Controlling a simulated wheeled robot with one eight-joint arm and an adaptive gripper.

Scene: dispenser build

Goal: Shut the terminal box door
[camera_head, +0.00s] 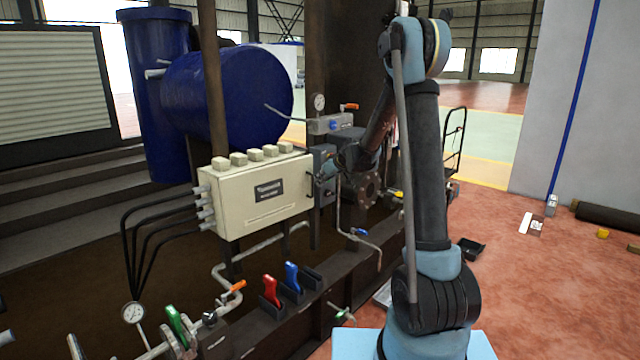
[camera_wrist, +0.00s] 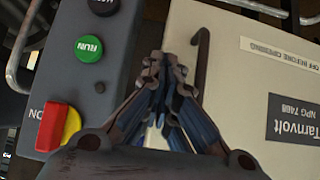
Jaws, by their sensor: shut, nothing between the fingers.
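The terminal box (camera_head: 222,222) is a cream box with a row of pale knobs on top and cables at its left side. Its door (camera_head: 290,200) faces me with a dark label and lies about level with the box front; I cannot tell whether a small gap remains. The dark door handle (camera_head: 310,189) is on the right side; it also shows in the wrist view (camera_wrist: 201,62). My gripper (camera_wrist: 165,68) is closed and empty over the door's handle-side edge, just beside the handle. In the head view my gripper (camera_head: 322,174) is at the box's right edge; contact is unclear.
A grey control panel (camera_wrist: 80,18) with a green RUN button (camera_wrist: 89,49) and a red-yellow switch (camera_wrist: 60,126) stands beside the door edge. Open floor is at right.

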